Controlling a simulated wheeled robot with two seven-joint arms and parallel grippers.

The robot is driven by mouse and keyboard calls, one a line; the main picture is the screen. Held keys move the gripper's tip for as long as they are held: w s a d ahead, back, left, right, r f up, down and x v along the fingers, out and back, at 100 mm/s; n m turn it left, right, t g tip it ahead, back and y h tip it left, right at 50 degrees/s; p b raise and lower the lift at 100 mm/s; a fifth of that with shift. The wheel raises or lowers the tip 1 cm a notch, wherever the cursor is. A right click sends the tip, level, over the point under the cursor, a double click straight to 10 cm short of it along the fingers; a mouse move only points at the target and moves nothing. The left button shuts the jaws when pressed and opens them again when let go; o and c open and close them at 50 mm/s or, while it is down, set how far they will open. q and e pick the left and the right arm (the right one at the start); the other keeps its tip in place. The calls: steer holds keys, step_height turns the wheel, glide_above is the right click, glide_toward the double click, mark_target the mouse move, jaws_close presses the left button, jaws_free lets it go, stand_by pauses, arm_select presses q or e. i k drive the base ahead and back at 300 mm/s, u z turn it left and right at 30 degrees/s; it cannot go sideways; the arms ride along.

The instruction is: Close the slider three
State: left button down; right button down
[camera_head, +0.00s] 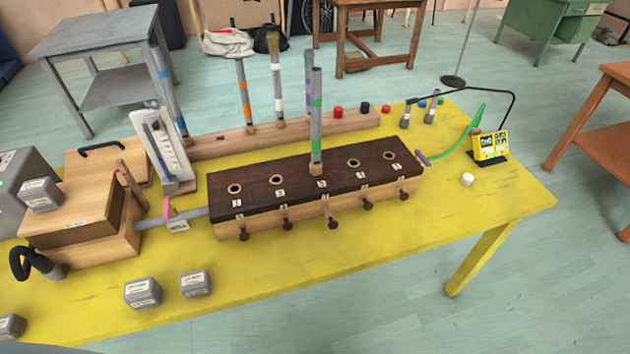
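A long box with a dark brown top (260,190) and a lighter wooden front stands on the yellow table. Its top has a row of round holes with small number labels too small to read surely. Several dark-knobbed sliders stick out of its front. The middle slider, third from either end (332,223), shows a longer stalk than the others, so it looks pulled out. A grey tube with a green band (316,115) stands upright at the middle hole, behind that slider. Neither of my grippers is in view.
Two grey blocks, one left (142,292) and one right (195,283), sit front left. Wooden boxes (75,215) stand left. A rail with upright tubes (210,146) stands behind. A yellow-black device (490,145) stands right.

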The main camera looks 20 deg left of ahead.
mark_target(333, 224)
steer(key=z, duration=0.95)
steer(key=k, duration=1.2)
steer(key=z, duration=1.3)
steer(key=i, duration=0.75)
steer(key=u, duration=1.1)
steer(key=i, duration=1.1)
steer(key=u, duration=1.2)
